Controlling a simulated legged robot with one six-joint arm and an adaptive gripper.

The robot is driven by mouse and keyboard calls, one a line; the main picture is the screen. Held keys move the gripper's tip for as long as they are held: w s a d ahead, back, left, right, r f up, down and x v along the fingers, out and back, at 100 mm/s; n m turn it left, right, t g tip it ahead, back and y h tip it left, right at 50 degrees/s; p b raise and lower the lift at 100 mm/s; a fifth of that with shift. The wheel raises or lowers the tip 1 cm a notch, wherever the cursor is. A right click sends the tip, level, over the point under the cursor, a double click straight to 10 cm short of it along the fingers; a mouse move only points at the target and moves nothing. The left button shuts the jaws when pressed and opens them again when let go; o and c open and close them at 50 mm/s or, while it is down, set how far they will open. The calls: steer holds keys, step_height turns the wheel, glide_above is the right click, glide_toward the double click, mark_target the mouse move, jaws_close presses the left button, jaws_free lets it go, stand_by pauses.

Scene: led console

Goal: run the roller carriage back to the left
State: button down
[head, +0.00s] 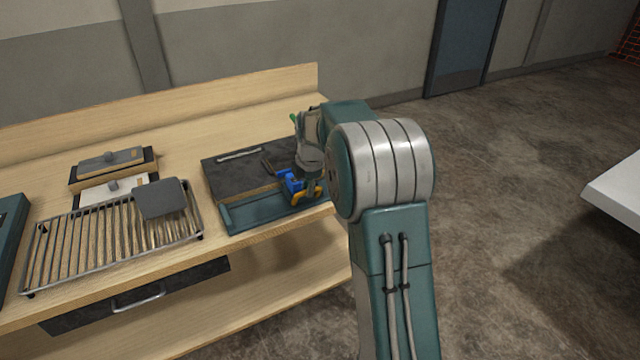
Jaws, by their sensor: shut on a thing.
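My gripper (304,188) is low over the right end of a long teal rail tray (250,218) at the bench's front edge. It is shut on a small part there, which appears to be the roller carriage; my gripper and wrist mostly hide it. Blue (289,181) and orange-yellow pieces show around the fingertips; I cannot tell which belong to the carriage. The teal tray runs free to the left of my gripper.
A dark console block (228,172) with a pale bar stands behind the tray. Left of it is a slatted metal rack (95,240) with a dark grey plate (160,199). Two small handled boxes stand behind the rack. A drawer (140,296) is below.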

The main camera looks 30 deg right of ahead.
steer(key=a, duration=1.6)
steer(key=shift+s, duration=0.25)
steer(key=c, duration=0.7)
jaws_free()
steer(key=shift+f, duration=0.1)
steer(key=shift+o, duration=0.2)
step_height(320, 180, up, 12)
steer(key=s, duration=0.2)
steer(key=shift+f, duration=0.1)
